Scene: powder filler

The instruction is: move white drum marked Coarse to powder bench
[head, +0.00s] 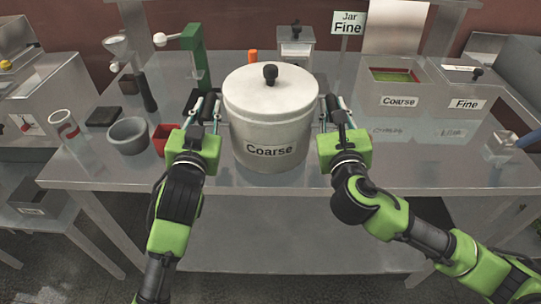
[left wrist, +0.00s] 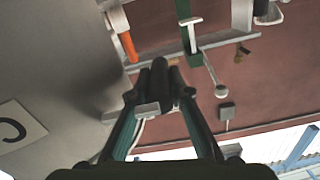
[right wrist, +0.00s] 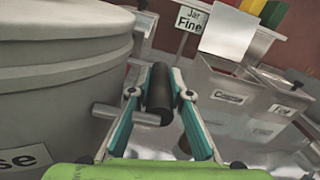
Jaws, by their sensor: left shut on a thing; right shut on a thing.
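The white drum marked Coarse (head: 268,120) is upright with its black-knobbed lid on, at the near middle of the steel bench (head: 440,172). I cannot tell whether its base touches the bench top. My left gripper (head: 207,108) is at the drum's left side, shut on a grey side handle (left wrist: 147,110). My right gripper (head: 333,112) is at its right side, shut on the other handle (right wrist: 120,113). The drum's wall also shows in the left wrist view (left wrist: 60,75) and the right wrist view (right wrist: 60,90).
A "Jar Fine" sign (head: 348,22) stands behind. Coarse (head: 397,90) and Fine (head: 465,95) bins stand right. The right front is clear.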

